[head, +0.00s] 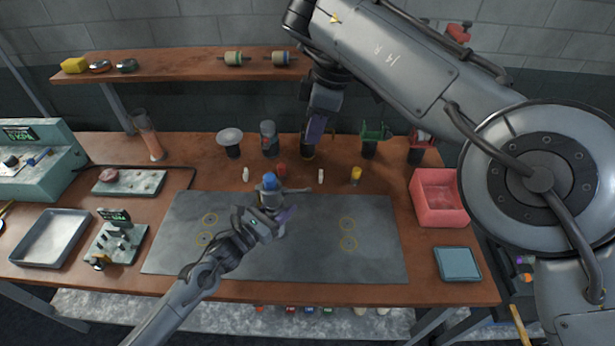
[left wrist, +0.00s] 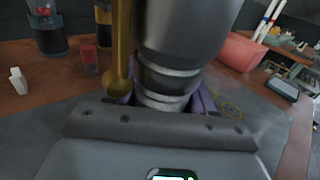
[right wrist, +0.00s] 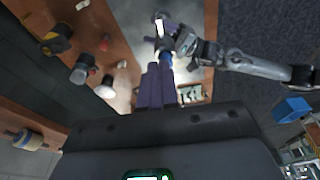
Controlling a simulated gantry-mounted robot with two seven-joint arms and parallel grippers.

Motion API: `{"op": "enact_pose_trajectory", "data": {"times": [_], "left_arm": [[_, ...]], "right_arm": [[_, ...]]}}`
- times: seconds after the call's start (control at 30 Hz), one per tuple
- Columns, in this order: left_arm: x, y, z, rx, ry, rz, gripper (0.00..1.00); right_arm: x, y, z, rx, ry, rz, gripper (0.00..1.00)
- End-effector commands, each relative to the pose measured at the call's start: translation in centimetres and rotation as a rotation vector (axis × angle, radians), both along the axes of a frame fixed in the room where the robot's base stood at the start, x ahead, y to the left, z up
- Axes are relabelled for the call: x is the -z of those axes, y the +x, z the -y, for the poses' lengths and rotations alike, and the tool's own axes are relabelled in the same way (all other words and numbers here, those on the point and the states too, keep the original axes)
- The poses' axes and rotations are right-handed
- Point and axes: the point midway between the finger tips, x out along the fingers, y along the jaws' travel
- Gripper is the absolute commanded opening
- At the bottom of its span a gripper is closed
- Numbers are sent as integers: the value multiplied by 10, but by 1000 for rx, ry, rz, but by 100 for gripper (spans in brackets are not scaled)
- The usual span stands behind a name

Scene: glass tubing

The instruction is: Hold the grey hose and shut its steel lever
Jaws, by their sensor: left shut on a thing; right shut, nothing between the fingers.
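The grey hose (head: 268,198) stands upright over the mat with a blue top (head: 270,179). A grey lever (head: 298,190) sticks out to its right. My left gripper (head: 283,217) is shut around the hose. In the left wrist view the hose's ringed grey body (left wrist: 185,35) sits between the purple fingers, with a brass-coloured bar (left wrist: 120,50) beside it; I cannot tell whether this is the lever. My right gripper (head: 315,140) is shut and empty, pointing down behind the hose and to its right. Its purple fingers (right wrist: 158,72) show shut in the right wrist view.
A grey mat (head: 370,265) lies under the hose, mostly clear. Several holders and small pieces, including a yellow one (head: 355,175), line the back. A pink bin (head: 440,215) and a blue-grey tray (head: 458,264) stand right. A metal tray (head: 50,238) lies left. A shelf (head: 190,66) is above.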

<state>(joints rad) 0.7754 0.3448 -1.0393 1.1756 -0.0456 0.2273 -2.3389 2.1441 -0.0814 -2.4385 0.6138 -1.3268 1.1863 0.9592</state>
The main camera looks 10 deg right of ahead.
Motion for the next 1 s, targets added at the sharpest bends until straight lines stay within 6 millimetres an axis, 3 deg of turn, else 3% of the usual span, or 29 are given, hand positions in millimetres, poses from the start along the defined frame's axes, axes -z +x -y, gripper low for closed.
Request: {"op": "enact_pose_trajectory", "data": {"times": [0.27,0.7,1.0], "left_arm": [[0,0,0,0,1,-1,8],[0,0,0,0,1,-1,8],[0,0,0,0,1,-1,8]], "right_arm": [[20,1,-4,0,3,-4,0],[97,5,-20,-2,2,-4,0],[130,4,-15,0,1,-2,0]]}}
